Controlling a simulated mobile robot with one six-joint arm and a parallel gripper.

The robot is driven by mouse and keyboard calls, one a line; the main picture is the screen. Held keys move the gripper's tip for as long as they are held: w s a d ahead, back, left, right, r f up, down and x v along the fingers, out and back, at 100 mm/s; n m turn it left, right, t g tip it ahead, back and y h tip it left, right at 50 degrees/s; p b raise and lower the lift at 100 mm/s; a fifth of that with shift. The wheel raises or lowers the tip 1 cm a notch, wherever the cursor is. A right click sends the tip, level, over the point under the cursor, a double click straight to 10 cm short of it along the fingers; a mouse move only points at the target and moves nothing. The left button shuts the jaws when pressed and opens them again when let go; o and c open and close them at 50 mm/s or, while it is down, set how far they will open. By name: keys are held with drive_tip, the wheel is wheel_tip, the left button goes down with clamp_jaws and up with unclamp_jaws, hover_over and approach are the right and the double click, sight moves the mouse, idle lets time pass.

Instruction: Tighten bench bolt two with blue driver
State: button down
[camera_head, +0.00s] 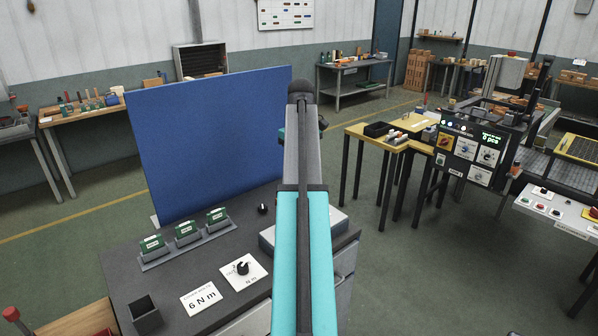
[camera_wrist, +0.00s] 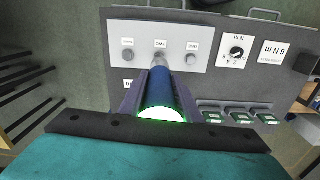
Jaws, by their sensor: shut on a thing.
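My gripper (camera_wrist: 159,84) is shut on the blue driver (camera_wrist: 165,94), with one finger on each side of its handle. The driver's near end glows green. Its shaft points at the middle bolt (camera_wrist: 160,58) on a light grey plate (camera_wrist: 117,68), by the label that reads TWO. I cannot tell whether the tip touches the bolt. A left bolt (camera_wrist: 127,55) and a right bolt (camera_wrist: 191,59) flank it. In the head view my arm hides the driver and most of the plate (camera_head: 338,219).
The dark bench (camera_head: 120,271) bears a dial card (camera_head: 243,271), a 6 N m card (camera_head: 200,299), several green-labelled blocks in a rack (camera_head: 187,245) and an open dark box (camera_head: 145,315). A blue panel (camera_head: 215,140) stands at its back. A yellow table (camera_head: 389,137) stands right, across open floor.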

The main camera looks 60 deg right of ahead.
idle(0.3)
drive_tip(key=shift+s, duration=0.1)
drive_tip(key=shift+f, duration=0.2)
drive_tip(key=shift+s+f+b, duration=0.1)
drive_tip(key=shift+f+b, duration=0.45)
drive_tip(key=shift+f, duration=0.95)
drive_tip(key=shift+f+b, duration=0.3)
drive_tip(key=shift+f, duration=0.85)
drive_tip(key=shift+p, duration=0.45)
drive_tip(key=shift+f, duration=1.35)
idle(1.7)
drive_tip(key=shift+r, duration=0.1)
